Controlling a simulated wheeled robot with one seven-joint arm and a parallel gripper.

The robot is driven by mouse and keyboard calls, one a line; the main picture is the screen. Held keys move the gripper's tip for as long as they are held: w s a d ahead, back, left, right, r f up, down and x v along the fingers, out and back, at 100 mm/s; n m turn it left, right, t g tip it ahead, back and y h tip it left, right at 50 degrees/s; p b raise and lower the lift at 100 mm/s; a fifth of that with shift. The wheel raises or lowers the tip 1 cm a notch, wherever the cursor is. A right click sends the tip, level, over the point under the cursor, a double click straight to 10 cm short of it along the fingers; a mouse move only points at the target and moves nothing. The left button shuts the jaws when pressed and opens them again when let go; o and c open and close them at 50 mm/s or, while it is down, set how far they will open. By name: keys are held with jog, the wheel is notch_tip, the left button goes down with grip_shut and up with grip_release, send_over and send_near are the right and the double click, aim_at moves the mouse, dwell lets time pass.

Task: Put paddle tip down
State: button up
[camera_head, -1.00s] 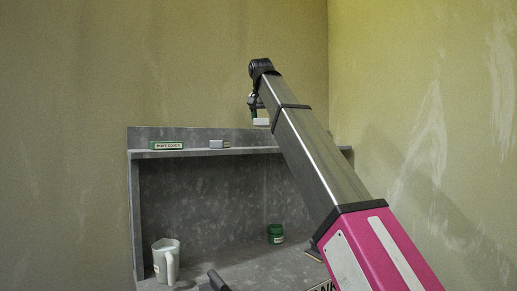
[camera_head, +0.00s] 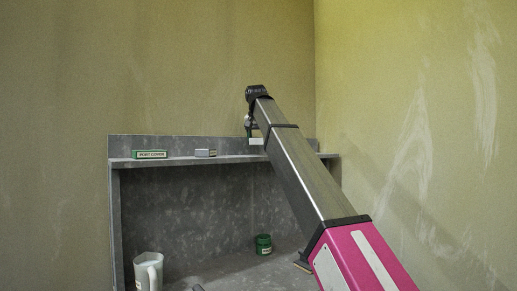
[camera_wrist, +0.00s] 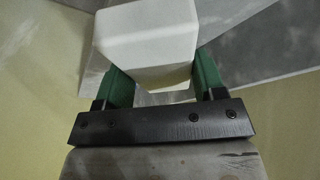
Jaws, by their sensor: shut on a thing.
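My gripper (camera_head: 250,128) is at the end of my raised arm, close to the upper shelf in the head view. In the wrist view its two green fingers (camera_wrist: 160,78) are shut on a white block-shaped thing with rounded edges (camera_wrist: 150,32). The same white thing (camera_head: 256,141) shows below my gripper in the head view, just above the shelf level. I cannot tell whether it is the paddle, or which end is a tip. Its far side is hidden in the wrist view.
A grey shelf (camera_head: 180,161) carries a green-and-white labelled box (camera_head: 150,154) and a small grey box (camera_head: 205,153). Below stand a white jug (camera_head: 148,270) and a green jar (camera_head: 263,244). My arm hides the right part of the shelf. Walls close in behind and right.

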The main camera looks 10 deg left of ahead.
jog(key=shift+f, duration=2)
jog(key=shift+f, duration=0.15)
jog(key=o, duration=1.2)
jog(key=shift+c, duration=0.2)
jog(key=v, duration=1.2)
